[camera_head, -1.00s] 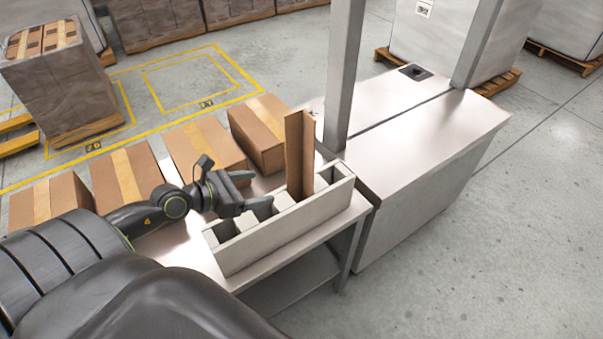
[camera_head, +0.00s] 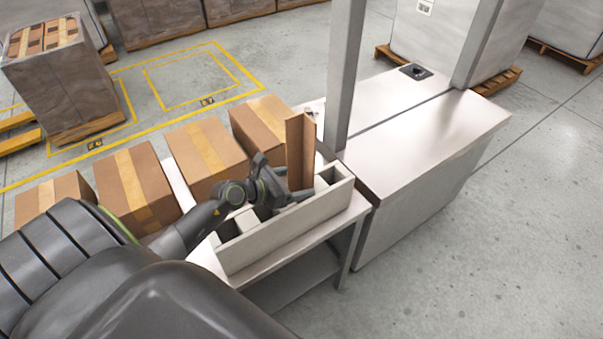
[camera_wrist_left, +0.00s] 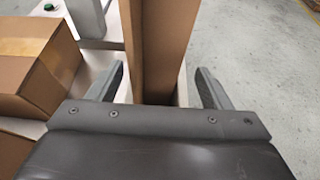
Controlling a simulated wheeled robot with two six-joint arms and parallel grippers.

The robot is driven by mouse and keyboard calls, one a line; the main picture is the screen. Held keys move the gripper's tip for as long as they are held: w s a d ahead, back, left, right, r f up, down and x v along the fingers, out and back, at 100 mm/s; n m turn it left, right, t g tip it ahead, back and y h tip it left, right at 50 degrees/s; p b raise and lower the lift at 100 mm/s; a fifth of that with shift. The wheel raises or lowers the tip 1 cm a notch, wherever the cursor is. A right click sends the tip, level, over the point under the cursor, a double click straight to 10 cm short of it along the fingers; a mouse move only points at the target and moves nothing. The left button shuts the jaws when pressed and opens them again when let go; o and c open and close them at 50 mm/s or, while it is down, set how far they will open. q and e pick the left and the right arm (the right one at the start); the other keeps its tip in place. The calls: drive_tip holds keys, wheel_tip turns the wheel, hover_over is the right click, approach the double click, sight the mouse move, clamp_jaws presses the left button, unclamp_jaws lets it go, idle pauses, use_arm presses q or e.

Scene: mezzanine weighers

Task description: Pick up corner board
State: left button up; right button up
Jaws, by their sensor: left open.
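The corner board (camera_head: 300,146) is a tall brown cardboard angle piece standing upright in a compartment of the light grey divided holder (camera_head: 270,245). My left gripper (camera_head: 293,182) is open at the lower part of the board. In the left wrist view the board (camera_wrist_left: 155,45) rises between the two spread fingers of the gripper (camera_wrist_left: 165,85), with a visible gap on each side. The board's lower end is hidden inside the holder and behind the gripper. My right gripper is not in view.
Several taped cardboard boxes (camera_head: 208,152) line the left of the bench, one close behind the board. A metal post (camera_head: 345,75) and a steel-topped counter (camera_head: 430,135) stand to the right. The floor at right is clear.

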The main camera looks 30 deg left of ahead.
use_arm(q)
drive_tip(key=shift+x, duration=1.05)
drive_tip(key=c, duration=1.1)
drive_tip(key=shift+r, duration=0.15)
